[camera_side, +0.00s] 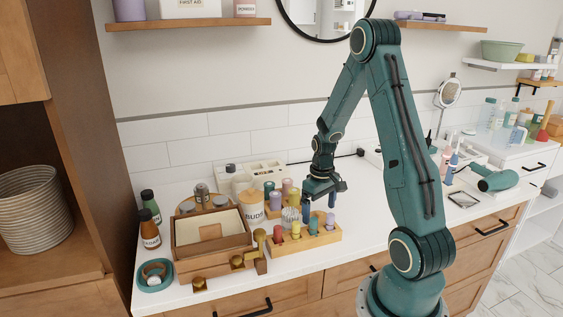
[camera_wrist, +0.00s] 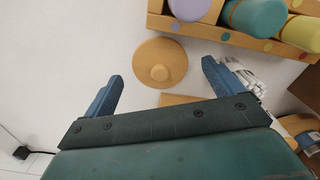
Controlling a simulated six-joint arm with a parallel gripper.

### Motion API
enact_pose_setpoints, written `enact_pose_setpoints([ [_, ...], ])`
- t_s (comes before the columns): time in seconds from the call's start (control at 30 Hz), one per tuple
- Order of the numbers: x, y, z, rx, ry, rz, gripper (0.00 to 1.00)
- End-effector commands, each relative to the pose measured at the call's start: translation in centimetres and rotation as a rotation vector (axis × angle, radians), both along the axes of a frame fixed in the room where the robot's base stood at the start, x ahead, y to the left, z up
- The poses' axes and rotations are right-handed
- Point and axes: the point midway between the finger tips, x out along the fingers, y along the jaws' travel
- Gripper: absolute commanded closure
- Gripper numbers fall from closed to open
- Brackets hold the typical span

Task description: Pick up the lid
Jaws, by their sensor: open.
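The lid is a round, light wooden disc with a small knob (camera_wrist: 160,62), lying on the white counter in the wrist view. My gripper (camera_wrist: 160,72) is open, with one blue finger on each side of the lid's place in the picture. The fingers look apart from the lid, and nothing is between them. In the side view my gripper (camera_side: 319,203) points down over the counter, just behind the wooden peg rack. I cannot make out the lid in the side view; the gripper and the rack may hide it.
A peg rack (camera_side: 305,240) with coloured cylinders stands close by; a rack (camera_wrist: 200,31) also edges the lid in the wrist view. A jar marked BUDS (camera_side: 250,214) and a wooden box (camera_side: 213,254) stand to the left. The counter right of my gripper has some free room.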

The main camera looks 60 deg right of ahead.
Motion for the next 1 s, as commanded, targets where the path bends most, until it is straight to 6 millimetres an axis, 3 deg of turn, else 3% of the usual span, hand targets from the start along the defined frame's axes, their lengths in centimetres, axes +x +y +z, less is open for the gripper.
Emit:
enact_pose_setpoints([
  [0.2, -0.03, 0.07, -1.45, 0.002, 0.001, 0.000, 0.07],
  [0.73, 0.00, 0.03, -1.50, 0.000, 0.000, 0.000, 0.07],
  [0.97, 0.01, 0.03, -1.49, 0.000, 0.000, 0.000, 0.52],
  [1.0, 0.01, 0.03, -1.49, 0.000, 0.000, 0.000, 0.54],
])
